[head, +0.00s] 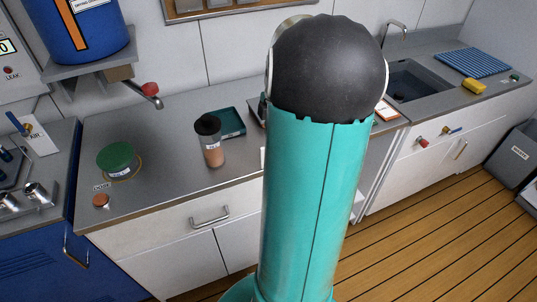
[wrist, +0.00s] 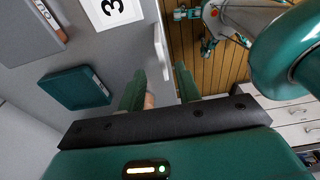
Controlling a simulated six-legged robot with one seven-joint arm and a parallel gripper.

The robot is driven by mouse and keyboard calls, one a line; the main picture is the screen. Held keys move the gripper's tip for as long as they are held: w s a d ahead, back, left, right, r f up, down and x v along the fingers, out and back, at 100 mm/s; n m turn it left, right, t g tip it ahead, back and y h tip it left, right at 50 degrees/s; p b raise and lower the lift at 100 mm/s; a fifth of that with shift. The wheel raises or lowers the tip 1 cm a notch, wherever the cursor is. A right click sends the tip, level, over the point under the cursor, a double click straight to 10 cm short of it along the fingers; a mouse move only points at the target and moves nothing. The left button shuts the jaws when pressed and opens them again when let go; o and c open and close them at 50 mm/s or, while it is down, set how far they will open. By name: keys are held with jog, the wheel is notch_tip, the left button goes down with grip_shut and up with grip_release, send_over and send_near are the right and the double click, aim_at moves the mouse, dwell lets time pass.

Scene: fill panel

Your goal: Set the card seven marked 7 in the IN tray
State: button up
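My gripper (wrist: 162,85) is in the wrist view, its two green fingers apart. A white, narrow piece (wrist: 160,50) shows beyond and between the fingertips; I cannot tell whether it is a handle or a card edge, and nothing looks gripped. A white card marked 3 (wrist: 110,8) lies on the grey counter at the top. I cannot make out a card marked 7. A teal tray (wrist: 75,88) with a small unreadable label is left of the fingers; it also shows in the head view (head: 229,122). A grey tray (wrist: 25,32) is at the upper left. Which is IN is unreadable.
A black-lidded jar (head: 211,142) and a green round lid (head: 116,157) stand on the counter (head: 165,120). A tap (head: 148,92) juts out above it. A sink (head: 412,82) is at the right. My arm hides the middle of the head view.

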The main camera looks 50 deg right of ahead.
jog(key=f, duration=0.4)
jog(key=shift+a, duration=0.25)
jog(key=f, duration=0.5)
jog(key=shift+w+a, duration=0.15)
jog(key=shift+a, duration=0.1)
jog(key=shift+r, duration=0.1)
grip_shut()
